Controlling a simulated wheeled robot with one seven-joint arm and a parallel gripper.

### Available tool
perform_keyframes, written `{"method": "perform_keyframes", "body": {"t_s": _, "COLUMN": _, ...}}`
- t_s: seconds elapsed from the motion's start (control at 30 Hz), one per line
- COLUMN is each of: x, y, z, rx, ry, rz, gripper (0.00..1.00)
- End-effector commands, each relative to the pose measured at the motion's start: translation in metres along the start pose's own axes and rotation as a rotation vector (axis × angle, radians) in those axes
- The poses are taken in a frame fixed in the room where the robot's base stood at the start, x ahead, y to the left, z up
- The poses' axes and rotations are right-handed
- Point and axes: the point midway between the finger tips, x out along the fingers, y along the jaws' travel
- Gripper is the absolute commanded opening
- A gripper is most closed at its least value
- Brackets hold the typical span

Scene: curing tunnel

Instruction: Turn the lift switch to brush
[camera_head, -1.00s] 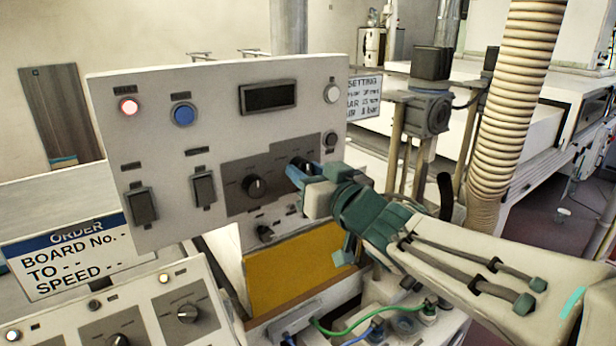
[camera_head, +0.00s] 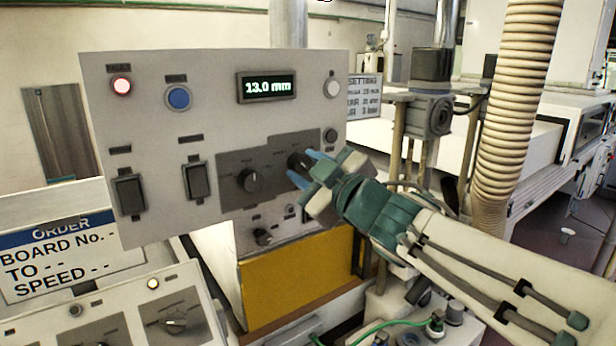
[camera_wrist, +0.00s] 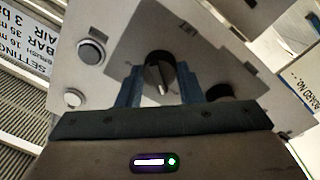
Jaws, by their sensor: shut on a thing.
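The upright white control panel (camera_head: 215,85) carries a dark plate with two round black rotary switches. The left one (camera_head: 249,180) is free. The right one, at the end of the arm, I take as the lift switch (camera_head: 298,160); its lettering is too small to read. My gripper (camera_head: 302,168) has its two blue fingers on either side of this right switch. In the wrist view the switch (camera_wrist: 159,70) sits between the fingers (camera_wrist: 160,88), with its ridge and a light pointer mark facing me. My gripper is shut on it.
The display (camera_head: 268,87) reads 13.0 mm. A lower sloping console (camera_head: 120,300) stands at front left. A ribbed hose (camera_head: 510,110) hangs at right.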

Motion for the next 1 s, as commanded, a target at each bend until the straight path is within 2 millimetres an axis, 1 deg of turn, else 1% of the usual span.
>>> {"method": "perform_keyframes", "body": {"t_s": 0.23, "x": -0.0001, "y": -0.0004, "z": 0.0018, "rx": -0.073, "ry": 0.001, "rz": -0.001, "gripper": 0.1}}
{"method": "perform_keyframes", "body": {"t_s": 0.73, "x": -0.0001, "y": 0.0, "z": 0.0016, "rx": -0.09, "ry": 0.001, "rz": -0.001, "gripper": 0.1}}
{"method": "perform_keyframes", "body": {"t_s": 0.77, "x": -0.0001, "y": 0.0, "z": 0.0016, "rx": -0.09, "ry": 0.001, "rz": -0.001, "gripper": 0.39}}
{"method": "perform_keyframes", "body": {"t_s": 0.8, "x": -0.0001, "y": 0.0001, "z": 0.0015, "rx": -0.09, "ry": 0.001, "rz": -0.001, "gripper": 0.5}}
{"method": "perform_keyframes", "body": {"t_s": 0.83, "x": -0.0001, "y": 0.0001, "z": 0.0014, "rx": -0.09, "ry": 0.002, "rz": -0.001, "gripper": 0.55}}
{"method": "perform_keyframes", "body": {"t_s": 1.0, "x": -0.0001, "y": 0.0001, "z": 0.001, "rx": -0.089, "ry": 0.003, "rz": -0.001, "gripper": 0.55}}
